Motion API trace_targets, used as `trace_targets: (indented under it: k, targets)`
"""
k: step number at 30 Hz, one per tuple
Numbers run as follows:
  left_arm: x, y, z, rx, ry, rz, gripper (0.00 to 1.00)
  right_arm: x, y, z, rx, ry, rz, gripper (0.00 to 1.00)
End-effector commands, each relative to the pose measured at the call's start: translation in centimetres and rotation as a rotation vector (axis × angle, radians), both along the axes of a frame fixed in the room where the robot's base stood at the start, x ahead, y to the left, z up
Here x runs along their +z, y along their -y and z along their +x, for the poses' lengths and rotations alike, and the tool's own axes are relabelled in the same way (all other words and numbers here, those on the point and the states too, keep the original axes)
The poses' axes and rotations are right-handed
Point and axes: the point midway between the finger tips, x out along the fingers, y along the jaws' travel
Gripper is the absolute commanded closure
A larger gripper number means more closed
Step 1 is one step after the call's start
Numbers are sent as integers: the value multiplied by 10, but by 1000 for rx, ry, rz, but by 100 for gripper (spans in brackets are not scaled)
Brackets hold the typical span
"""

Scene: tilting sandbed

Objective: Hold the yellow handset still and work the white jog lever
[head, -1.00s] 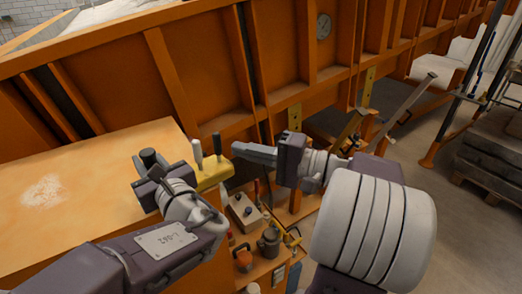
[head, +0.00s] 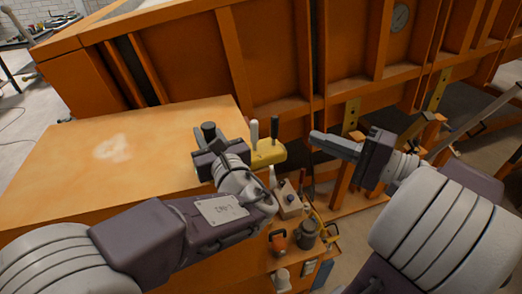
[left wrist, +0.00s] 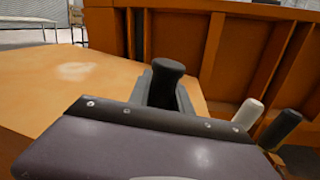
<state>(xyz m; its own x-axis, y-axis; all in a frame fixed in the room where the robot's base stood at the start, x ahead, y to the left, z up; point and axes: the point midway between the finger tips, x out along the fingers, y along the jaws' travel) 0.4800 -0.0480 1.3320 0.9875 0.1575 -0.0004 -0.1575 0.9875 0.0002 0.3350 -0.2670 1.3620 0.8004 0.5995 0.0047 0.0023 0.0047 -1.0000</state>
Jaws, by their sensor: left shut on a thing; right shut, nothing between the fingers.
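The yellow handset (head: 268,154) is at the right edge of the orange bench top. The white jog lever (head: 254,131) stands up from it, with a black lever (head: 275,127) to its right. Both levers also show in the left wrist view, the white one (left wrist: 248,113) and the black one (left wrist: 281,128). My left gripper (head: 208,143) is shut on an upright black knob (left wrist: 165,82), left of the white lever. Whether the knob joins the handset is hidden. My right gripper (head: 318,138) is shut and empty, right of both levers and apart from them.
The orange bench top (head: 70,175) is bare apart from a pale sandy patch. A ribbed orange wall (head: 270,60) rises behind. Below the handset, a lower shelf holds a box with a knob (head: 289,203), a grey container (head: 306,234) and an orange item (head: 278,240).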

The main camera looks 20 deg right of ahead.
Motion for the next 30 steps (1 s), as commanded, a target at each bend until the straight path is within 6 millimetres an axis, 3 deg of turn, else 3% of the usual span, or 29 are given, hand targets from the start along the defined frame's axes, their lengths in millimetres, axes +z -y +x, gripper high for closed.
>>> trace_targets:
  k: [8, 9, 12, 23, 30]
  targets:
    - [1, 0, 0, 0, 1, -1, 100, 0, 0, 0, 0, 0, 0, 100]
    - [1, 0, 0, 0, 1, -1, 72, 0, 0, 0, 0, 0, 0, 100]
    - [1, 0, 0, 0, 1, -1, 50, 0, 0, 0, 0, 0, 0, 100]
    - [0, 2, -6, -2, 1, -1, 50, 0, 0, 0, 0, 0, 0, 100]
    - [1, 12, -61, -8, 1, -1, 50, 0, 0, 0, 0, 0, 0, 100]
